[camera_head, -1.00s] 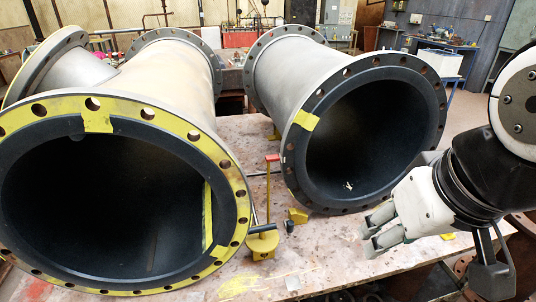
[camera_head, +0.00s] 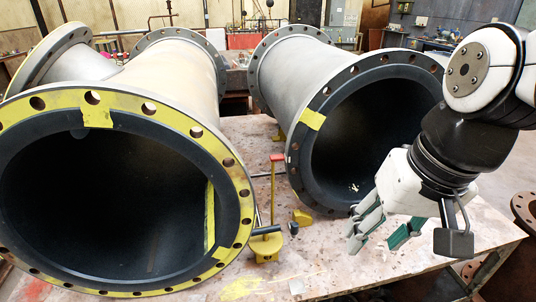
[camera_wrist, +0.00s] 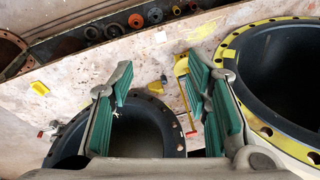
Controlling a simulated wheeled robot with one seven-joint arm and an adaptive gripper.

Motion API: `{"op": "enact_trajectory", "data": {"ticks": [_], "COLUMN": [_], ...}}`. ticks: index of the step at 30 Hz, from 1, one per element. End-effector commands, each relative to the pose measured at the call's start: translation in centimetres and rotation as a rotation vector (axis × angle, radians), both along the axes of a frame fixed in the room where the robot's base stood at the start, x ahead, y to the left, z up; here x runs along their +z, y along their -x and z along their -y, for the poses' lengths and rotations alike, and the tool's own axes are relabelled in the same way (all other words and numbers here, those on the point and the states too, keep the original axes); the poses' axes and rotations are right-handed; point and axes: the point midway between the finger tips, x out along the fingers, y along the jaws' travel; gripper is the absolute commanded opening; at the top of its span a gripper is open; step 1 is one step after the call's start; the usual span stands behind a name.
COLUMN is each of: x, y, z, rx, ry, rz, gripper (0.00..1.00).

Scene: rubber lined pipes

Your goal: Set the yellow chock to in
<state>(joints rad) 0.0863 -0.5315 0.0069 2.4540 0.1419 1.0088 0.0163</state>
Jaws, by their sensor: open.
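A small yellow chock (camera_head: 301,217) sits on the table by the lower left of the right pipe's flange. It also shows in the wrist view (camera_wrist: 156,87), between my fingers in the picture and below them. A second yellow block (camera_wrist: 40,88) lies on the other side of that pipe in the wrist view; I cannot tell which block the task means. My gripper (camera_head: 378,240) is open and empty, its green-padded fingers in front of the right pipe's lower right rim, above the table. It is to the right of the first chock and apart from it.
The right pipe (camera_head: 312,120) and the left pipe with a yellow flange (camera_head: 243,185) lie on the table. A yellow stand (camera_head: 264,246) with a red-topped upright stands between them. Bare table lies in front. Several rings (camera_wrist: 112,27) lie beyond the table edge.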

Motion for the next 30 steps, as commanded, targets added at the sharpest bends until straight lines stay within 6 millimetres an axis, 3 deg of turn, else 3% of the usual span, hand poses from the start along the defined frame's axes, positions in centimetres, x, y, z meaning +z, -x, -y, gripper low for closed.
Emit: {"op": "enact_trajectory", "data": {"ticks": [1,9,17,23,30], "x": [-1.6,-7.1,-12.9,-18.1,-25.3], "y": [-1.4,-7.4,-13.8,-19.0,-24.9], "z": [-0.2,-1.6,-1.9,-1.0,1.5], "rx": [-0.04,-0.252,-0.467,-0.638,-0.844], "ry": [-0.042,-0.299,-0.568,-0.794,-1.086], "rz": [-0.058,-0.311,-0.527,-0.671,-0.811], "gripper": [0.44,0.44,0.44,0.44,0.44]}}
